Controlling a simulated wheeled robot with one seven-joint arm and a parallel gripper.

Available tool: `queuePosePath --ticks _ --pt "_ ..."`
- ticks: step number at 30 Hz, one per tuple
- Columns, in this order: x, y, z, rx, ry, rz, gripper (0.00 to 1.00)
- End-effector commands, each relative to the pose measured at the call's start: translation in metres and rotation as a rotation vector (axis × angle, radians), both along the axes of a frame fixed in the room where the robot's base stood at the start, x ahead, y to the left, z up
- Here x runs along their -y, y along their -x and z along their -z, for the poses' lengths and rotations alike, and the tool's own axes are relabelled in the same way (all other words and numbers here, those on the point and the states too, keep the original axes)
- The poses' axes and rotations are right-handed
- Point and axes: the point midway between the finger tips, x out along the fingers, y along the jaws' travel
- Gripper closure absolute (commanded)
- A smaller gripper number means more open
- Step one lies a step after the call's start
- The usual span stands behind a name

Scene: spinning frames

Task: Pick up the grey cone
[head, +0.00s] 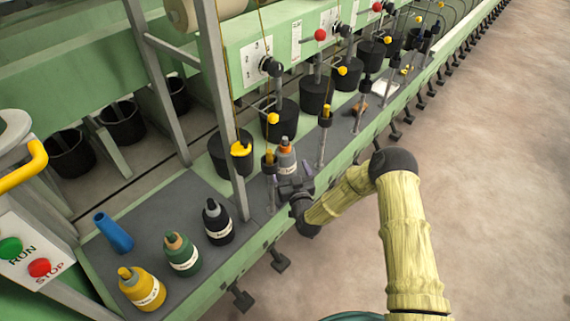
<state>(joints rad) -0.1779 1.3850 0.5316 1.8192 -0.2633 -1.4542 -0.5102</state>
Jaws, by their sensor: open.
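The grey cone (286,158) appears to be the grey, tapering piece with an orange tip and a pale band. It stands upright on the dark ledge of the machine, near the middle of the head view. My gripper (291,181) is open right at its near side, and its dark jaws hide the cone's lower part. I cannot tell whether the jaws touch it or whether it is between them.
Yellow (146,290), green (183,256) and black (217,224) labelled pieces stand nearby. A grey post (220,100) rises left of my gripper. Black cans line the ledge; floor at right is clear.

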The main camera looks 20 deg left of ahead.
Motion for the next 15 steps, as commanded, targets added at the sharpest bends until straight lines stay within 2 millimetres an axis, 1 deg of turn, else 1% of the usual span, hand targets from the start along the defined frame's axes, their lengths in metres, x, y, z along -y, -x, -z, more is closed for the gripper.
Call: queuePosePath --ticks 8,11,15 --pt "-0.002 -0.003 0.0 0.001 -0.001 0.0 0.08" --pt "-0.007 -0.011 0.0 0.002 0.0 0.0 0.08" --pt "-0.018 -0.028 0.0 0.002 -0.001 0.001 0.08"
